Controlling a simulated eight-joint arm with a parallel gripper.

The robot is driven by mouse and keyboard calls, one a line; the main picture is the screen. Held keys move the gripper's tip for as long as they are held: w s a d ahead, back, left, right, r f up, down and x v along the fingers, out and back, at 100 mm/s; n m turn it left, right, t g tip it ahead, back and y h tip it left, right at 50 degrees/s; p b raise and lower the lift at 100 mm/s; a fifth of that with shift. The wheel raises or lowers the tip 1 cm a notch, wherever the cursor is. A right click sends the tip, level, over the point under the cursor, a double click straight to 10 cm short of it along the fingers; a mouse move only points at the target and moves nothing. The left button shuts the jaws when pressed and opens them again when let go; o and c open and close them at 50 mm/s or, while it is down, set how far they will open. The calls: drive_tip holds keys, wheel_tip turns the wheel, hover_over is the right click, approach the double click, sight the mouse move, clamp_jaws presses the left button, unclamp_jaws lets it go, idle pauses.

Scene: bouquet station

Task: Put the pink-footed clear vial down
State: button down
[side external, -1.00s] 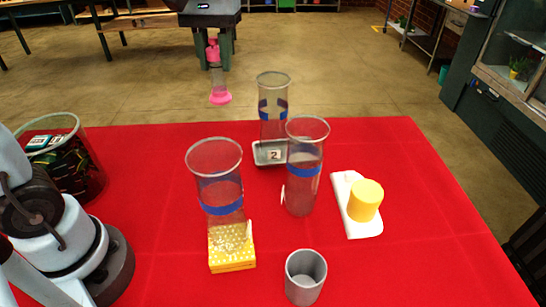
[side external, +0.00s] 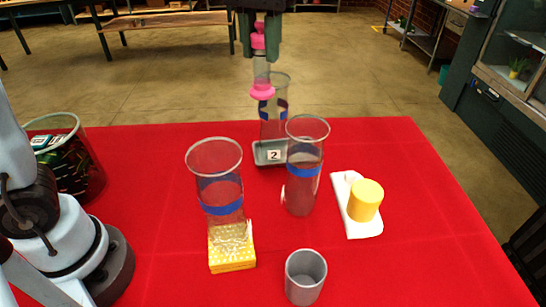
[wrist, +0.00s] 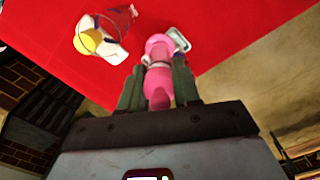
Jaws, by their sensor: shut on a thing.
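The pink-footed clear vial (side external: 261,72) is upright in the air in the side external view, with a pink knob on top and a pink foot below. My gripper (side external: 259,40) is shut on its upper part. The vial's foot is in front of the upper part of the rear glass cylinder in that picture; I cannot tell the gap. In the wrist view the pink parts of the vial (wrist: 158,85) show between the fingers of my gripper (wrist: 158,92).
Clear blue-banded cylinders stand on a yellow dotted block (side external: 232,255), on the red table (side external: 420,250), and on a grey tray marked 2 (side external: 262,158). A yellow cylinder (side external: 366,200) sits on a white board (side external: 360,229). A grey cup (side external: 305,291) is in front; a filled bin (side external: 95,160) is left.

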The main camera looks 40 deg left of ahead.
drive_tip(key=s+d+m, duration=0.3)
drive_tip(key=d+m, duration=0.3)
drive_tip(key=d, duration=1.1)
drive_tip(key=s+d+m, duration=0.6)
drive_tip(key=s+d, duration=0.5)
drive_tip(key=d, duration=0.4)
wheel_tip(320, 180, down, 12)
drive_tip(key=shift+w+a+f, duration=0.35)
drive_tip(key=shift+w+f, duration=1.4)
drive_tip(key=shift+w, duration=0.15)
drive_tip(key=shift+w+a+f, duration=0.35)
drive_tip(key=shift+w+f, duration=1.45)
drive_tip(key=shift+w, duration=0.15)
drive_tip(key=shift+w+a+f, duration=0.35)
drive_tip(key=shift+w+f, duration=1.4)
drive_tip(key=shift+w, duration=0.15)
drive_tip(key=shift+f, duration=0.1)
drive_tip(key=c, duration=0.8)
unclamp_jaws()
